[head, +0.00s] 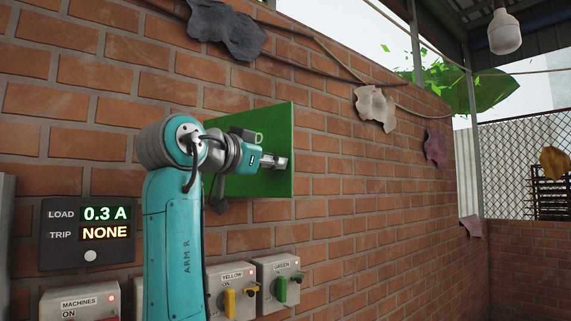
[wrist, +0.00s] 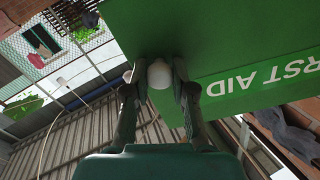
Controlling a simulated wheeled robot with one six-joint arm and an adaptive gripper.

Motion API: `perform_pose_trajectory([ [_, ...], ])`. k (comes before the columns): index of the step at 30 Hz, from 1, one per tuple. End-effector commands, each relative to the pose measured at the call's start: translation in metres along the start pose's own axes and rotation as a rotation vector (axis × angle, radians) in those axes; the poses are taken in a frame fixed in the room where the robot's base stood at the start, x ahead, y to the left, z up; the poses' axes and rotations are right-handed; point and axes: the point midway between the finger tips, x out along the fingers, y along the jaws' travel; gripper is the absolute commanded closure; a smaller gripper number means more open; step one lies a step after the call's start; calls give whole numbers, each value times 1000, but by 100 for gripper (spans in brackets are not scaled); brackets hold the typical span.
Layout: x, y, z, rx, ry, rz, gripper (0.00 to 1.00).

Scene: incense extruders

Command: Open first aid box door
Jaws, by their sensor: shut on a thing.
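The first aid box (head: 278,125) is green and hangs on the brick wall, partly hidden behind my arm. In the wrist view its green face (wrist: 215,103) carries white "FIRST AID" lettering, upside down and cut off at the right. A white rounded knob (wrist: 160,73) sits near the face's edge. My gripper (wrist: 160,88) has one finger on each side of the knob and is shut on it. I cannot tell whether the door is ajar.
Below the box are switch boxes marked yellow (head: 232,287) and green (head: 278,281). A load display (head: 90,232) and a machines switch (head: 80,303) are at lower left. Cloth rags (head: 228,30) hang above on the wall. The wall right of the box is mostly bare.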

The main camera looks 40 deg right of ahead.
Motion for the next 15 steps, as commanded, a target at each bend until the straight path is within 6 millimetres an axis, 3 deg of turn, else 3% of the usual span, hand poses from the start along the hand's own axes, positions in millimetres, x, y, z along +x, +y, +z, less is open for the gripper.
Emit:
perform_pose_trajectory([
  [6, -38, -9, 3, -4, 45, 137, 100],
  [15, -67, -18, 6, -2, 84, 260, 100],
])
